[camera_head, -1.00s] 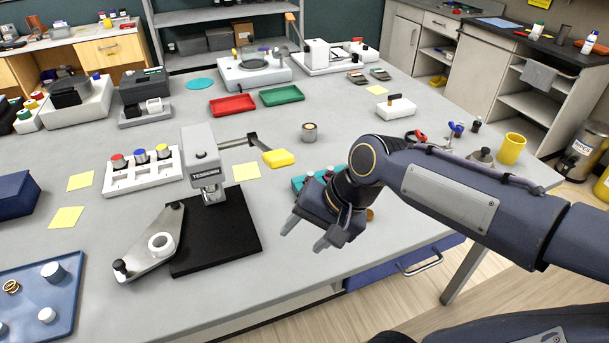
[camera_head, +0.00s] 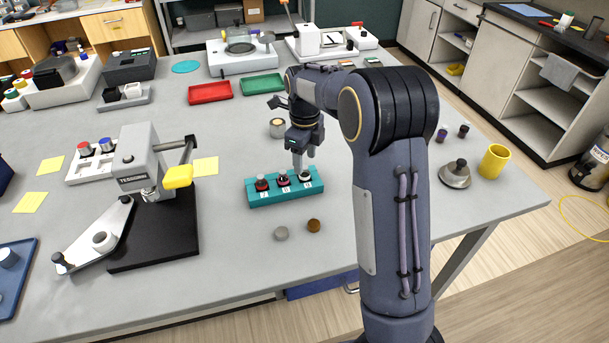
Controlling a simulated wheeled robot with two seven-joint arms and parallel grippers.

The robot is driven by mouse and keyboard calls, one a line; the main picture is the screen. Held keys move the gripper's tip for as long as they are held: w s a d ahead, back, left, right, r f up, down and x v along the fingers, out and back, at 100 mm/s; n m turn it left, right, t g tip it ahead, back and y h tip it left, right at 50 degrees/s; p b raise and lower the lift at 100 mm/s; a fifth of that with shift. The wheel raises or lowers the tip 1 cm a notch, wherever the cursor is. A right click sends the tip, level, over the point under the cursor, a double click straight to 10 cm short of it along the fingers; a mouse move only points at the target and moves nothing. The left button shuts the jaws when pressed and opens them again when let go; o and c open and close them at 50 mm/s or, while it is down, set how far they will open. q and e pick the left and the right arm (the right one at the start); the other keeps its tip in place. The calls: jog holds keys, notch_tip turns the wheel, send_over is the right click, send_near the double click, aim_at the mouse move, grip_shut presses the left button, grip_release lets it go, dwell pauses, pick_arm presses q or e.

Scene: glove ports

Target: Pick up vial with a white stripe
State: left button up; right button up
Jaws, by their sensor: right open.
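A teal rack (camera_head: 285,196) stands on the table with three small dark vials in it, above number labels. The left vial (camera_head: 262,183) and middle vial (camera_head: 283,179) show reddish parts. The right vial (camera_head: 305,176) looks dark with a pale top. Which one bears a white stripe is too small to tell. My right gripper (camera_head: 304,162) points down just above the right end of the rack, its fingers open by the right vial. Whether they touch it I cannot tell. My left gripper is out of view.
A grey disc (camera_head: 281,233) and a brown disc (camera_head: 313,226) lie in front of the rack. A small round jar (camera_head: 277,128) stands behind it. The press (camera_head: 145,160) with its yellow-handled lever (camera_head: 178,177) is at left. A yellow cup (camera_head: 494,161) stands at right.

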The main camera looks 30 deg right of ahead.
aim_at(305, 167)
notch_tip(305, 167, down, 4)
jog(key=shift+f, duration=0.1)
jog(key=c, duration=1.1)
